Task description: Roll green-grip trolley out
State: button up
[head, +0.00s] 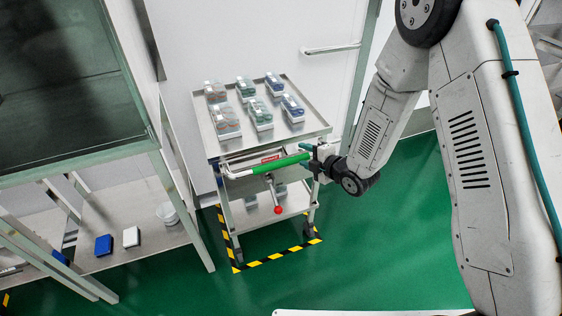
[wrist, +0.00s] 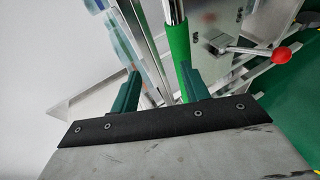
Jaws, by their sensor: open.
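The trolley (head: 228,150) is a grey metal cart with a handle along its near side. Its green grip (head: 281,163) is the bright green sleeve on that handle. My gripper (head: 309,156) is at the grip's right end with its jaws open. In the wrist view the teal fingers (wrist: 160,82) are apart, and the green grip (wrist: 178,42) shows close to the right finger, on its inner side. I cannot tell whether they touch. A red-knobbed lever (head: 278,209) hangs below the handle; its red ball also shows in the wrist view (wrist: 281,55).
The trolley carries several sample boxes (head: 262,117) on its top tray. It stands inside yellow-black floor tape (head: 273,257), against a white wall with a door handle (head: 331,49). A bench with a shelf (head: 150,235) stands close on the left. Green floor (head: 375,255) is clear in front and right.

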aim_at(287, 165)
jog(key=a+f, duration=0.1)
jog(key=s+f+n+y, duration=0.1)
jog(key=s+a+f+n+y, duration=0.1)
jog(key=shift+s+a+f, duration=0.2)
jog(key=shift+a+f, duration=0.1)
jog(key=shift+f, duration=0.1)
jog(key=x, duration=0.7)
jog(key=shift+w+a, duration=0.2)
grip_shut()
